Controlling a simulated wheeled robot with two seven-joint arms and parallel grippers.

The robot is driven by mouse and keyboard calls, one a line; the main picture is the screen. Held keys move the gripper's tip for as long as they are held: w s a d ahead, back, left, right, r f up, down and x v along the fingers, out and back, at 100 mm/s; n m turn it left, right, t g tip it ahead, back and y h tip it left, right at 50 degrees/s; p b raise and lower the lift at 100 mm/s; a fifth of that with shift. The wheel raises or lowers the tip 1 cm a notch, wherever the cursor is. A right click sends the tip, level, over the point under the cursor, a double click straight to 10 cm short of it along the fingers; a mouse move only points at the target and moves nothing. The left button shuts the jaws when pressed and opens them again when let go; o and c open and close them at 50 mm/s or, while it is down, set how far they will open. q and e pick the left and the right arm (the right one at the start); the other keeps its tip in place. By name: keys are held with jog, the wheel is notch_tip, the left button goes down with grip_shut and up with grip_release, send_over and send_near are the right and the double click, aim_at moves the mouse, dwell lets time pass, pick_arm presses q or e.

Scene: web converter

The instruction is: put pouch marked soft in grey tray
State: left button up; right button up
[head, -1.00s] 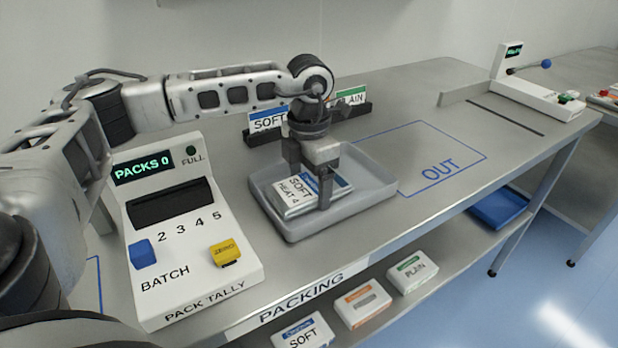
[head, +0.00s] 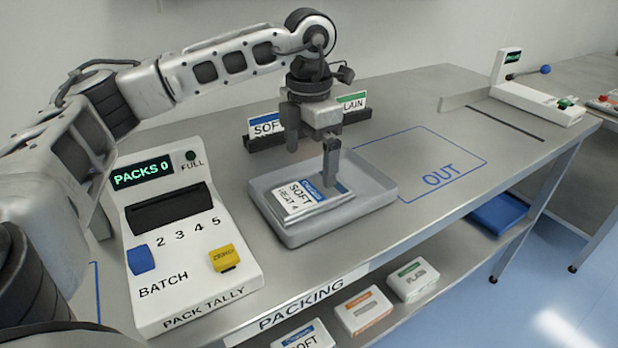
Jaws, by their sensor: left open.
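A white pouch with a blue band, marked SOFT (head: 300,199), lies in the grey tray (head: 290,237), toward its left side. Something partly covered seems to lie under it, but I cannot tell what. My left gripper (head: 312,166) is open and empty above the tray, its fingers apart, one to the upper left of the pouch and one at its right. My right gripper is not in view.
The pack tally box (head: 190,235) reads PACKS 0 and stands left of the tray. A card rack (head: 250,138) with SOFT and PLAIN cards is behind it. The blue OUT outline (head: 430,160) is clear. Cartons (head: 363,310) sit on the lower shelf.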

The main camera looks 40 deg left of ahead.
pick_arm(q)
notch_tip(320, 180, up, 5)
jog(key=shift+r, duration=0.1)
dwell(0.7)
